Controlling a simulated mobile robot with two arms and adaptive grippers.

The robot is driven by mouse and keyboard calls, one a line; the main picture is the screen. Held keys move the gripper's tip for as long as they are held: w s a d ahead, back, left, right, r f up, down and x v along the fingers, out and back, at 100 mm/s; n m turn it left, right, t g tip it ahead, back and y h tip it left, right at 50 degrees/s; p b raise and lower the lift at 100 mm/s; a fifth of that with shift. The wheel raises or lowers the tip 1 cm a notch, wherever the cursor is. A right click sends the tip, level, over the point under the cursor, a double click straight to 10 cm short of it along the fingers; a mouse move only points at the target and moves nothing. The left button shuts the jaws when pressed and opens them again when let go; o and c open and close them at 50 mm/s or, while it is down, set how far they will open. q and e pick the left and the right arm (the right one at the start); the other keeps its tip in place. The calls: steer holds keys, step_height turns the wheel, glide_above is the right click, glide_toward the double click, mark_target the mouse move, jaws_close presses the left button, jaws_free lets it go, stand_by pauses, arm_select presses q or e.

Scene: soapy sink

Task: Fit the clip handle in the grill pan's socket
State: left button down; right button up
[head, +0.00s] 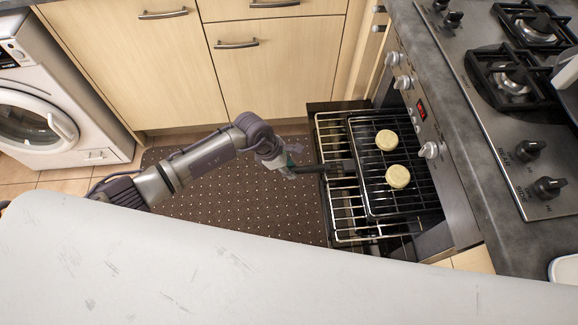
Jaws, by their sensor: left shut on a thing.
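The grill pan (366,200) sits on the pulled-out oven rack (333,215). A wire grid with two pale round pieces, a rear one (386,140) and a nearer one (398,176), lies on it. My left gripper (291,168) is shut on the dark clip handle (312,168), left of the pan. The handle points right, and its far end reaches the pan's left edge, where the socket seems to be. At this size I cannot tell whether the handle is in the socket or just before it. My right gripper is not in view.
The oven front with knobs (430,150) stands right of the rack, under a hob (515,80). Wooden cupboards (140,75) and a washing machine (50,115) stand behind. A dark dotted mat (265,215) covers the floor left of the oven.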

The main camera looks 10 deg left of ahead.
mark_target(301, 168)
arm_select(q)
steer(key=shift+w+d+b, duration=0.2)
steer(key=shift+d+b, duration=0.1)
steer(key=shift+d, duration=0.4)
steer(key=shift+w+d+b, duration=0.15)
steer(key=shift+d+b, duration=0.1)
steer(key=shift+d, duration=0.4)
stand_by(2.1)
steer(key=shift+w+d, duration=0.1)
steer(key=shift+d, duration=0.1)
stand_by(0.7)
steer(key=c, duration=0.9)
jaws_free()
